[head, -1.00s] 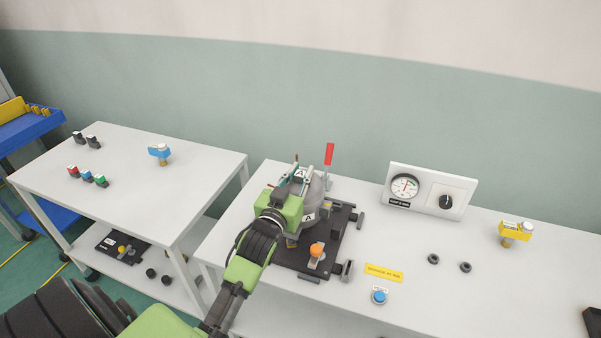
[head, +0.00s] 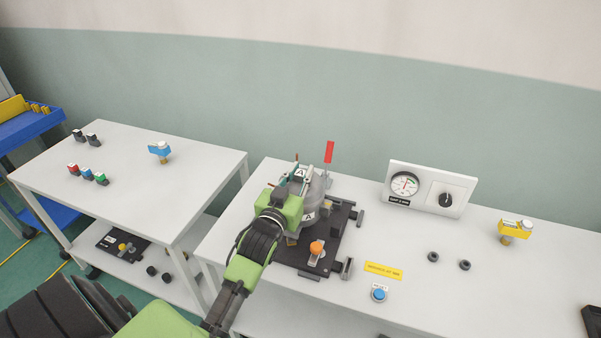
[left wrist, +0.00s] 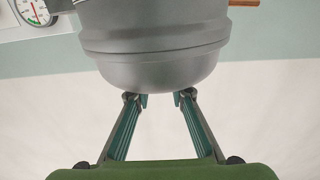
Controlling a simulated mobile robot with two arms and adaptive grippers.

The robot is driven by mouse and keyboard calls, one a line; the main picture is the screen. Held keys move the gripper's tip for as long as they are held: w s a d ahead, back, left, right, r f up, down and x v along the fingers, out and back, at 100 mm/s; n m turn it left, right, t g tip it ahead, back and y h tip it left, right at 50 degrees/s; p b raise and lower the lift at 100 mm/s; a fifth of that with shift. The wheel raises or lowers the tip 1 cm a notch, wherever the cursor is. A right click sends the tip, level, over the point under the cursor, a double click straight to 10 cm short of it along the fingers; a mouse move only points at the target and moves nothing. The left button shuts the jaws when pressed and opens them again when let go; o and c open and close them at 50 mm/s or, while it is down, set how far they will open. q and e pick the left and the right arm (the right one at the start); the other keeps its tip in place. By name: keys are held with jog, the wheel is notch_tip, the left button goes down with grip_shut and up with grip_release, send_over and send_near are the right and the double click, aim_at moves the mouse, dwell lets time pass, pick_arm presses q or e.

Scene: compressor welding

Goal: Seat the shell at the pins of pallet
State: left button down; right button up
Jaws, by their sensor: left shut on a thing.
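The grey shell (head: 314,186) is over the dark pallet (head: 318,262) on the right table. Labels with the letter A show on it. My left gripper (head: 303,180) is shut on the shell, reaching in from the near left. In the left wrist view the rounded grey shell (left wrist: 155,45) fills the top, and my left fingertips (left wrist: 160,98) meet its edge. The pallet pins are hidden behind the shell and my gripper, so I cannot tell whether the shell rests on them. My right gripper is not in view.
An orange-topped clamp (head: 316,250) stands on the pallet's near part. A red flag (head: 329,152) rises behind the shell. A gauge panel (head: 430,190), a blue button (head: 379,293) and a yellow-handled part (head: 515,230) are to the right.

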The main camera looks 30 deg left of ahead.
pick_arm(q)
jog(key=shift+f+b, duration=0.35)
jog(key=shift+f, duration=0.5)
jog(key=shift+f+b, duration=0.4)
jog(key=c, duration=1.8)
grip_release()
jog(key=shift+o, duration=0.2)
jog(key=shift+f, duration=0.2)
jog(key=v, duration=1.2)
jog(key=shift+r, duration=0.25)
jog(key=shift+s+d+f, duration=0.1)
